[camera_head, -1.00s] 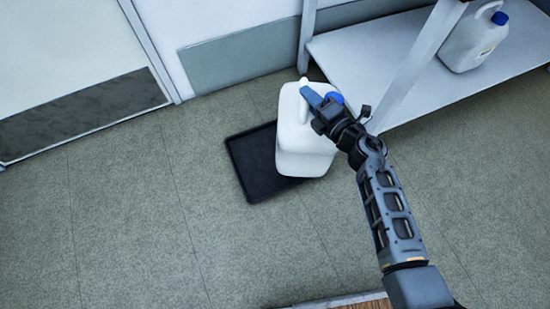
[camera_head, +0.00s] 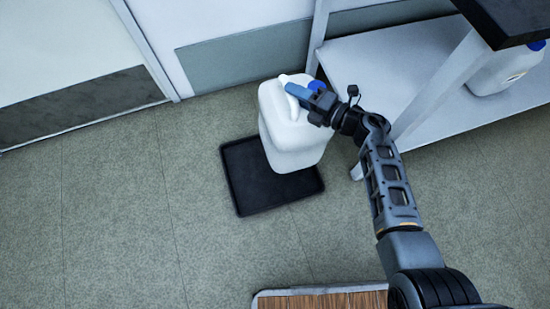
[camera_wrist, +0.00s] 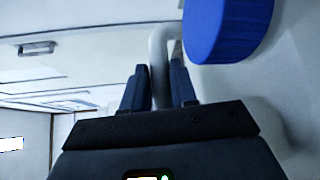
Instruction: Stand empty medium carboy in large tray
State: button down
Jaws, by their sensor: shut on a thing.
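The white carboy (camera_head: 288,130) with a blue cap (camera_head: 317,86) hangs from my gripper (camera_head: 301,94) in the head view. My gripper is shut on the carboy's handle. In the wrist view the handle passes between the two fingers (camera_wrist: 160,88), with the blue cap (camera_wrist: 228,28) beside them. The carboy looks upright. The black tray (camera_head: 245,190) lies on the floor, and the carboy covers its upper right part in the picture. The gap between the carboy's base and the tray cannot be judged.
A white shelf unit (camera_head: 380,65) stands to the right of the tray, with another white jug (camera_head: 500,75) on its lower shelf. A dark tabletop (camera_head: 510,20) shows at top right. A wall and door are behind. Floor (camera_head: 120,220) left of the tray is clear.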

jog(key=p, duration=0.3)
send_over(291, 144)
jog(key=d, duration=0.4)
jog(key=w+a+f+b, duration=0.3)
jog(key=a+f+b, duration=0.5)
jog(key=a+f, duration=0.3)
jog(key=shift+n+b, duration=0.3)
jog(key=shift+b, duration=0.1)
jog(key=c, duration=0.9)
grip_release()
jog(key=p+v, duration=0.4)
jog(key=v, duration=0.8)
jog(key=shift+a+r, duration=0.1)
jog(key=shift+r, duration=0.1)
jog(key=shift+s, duration=0.1)
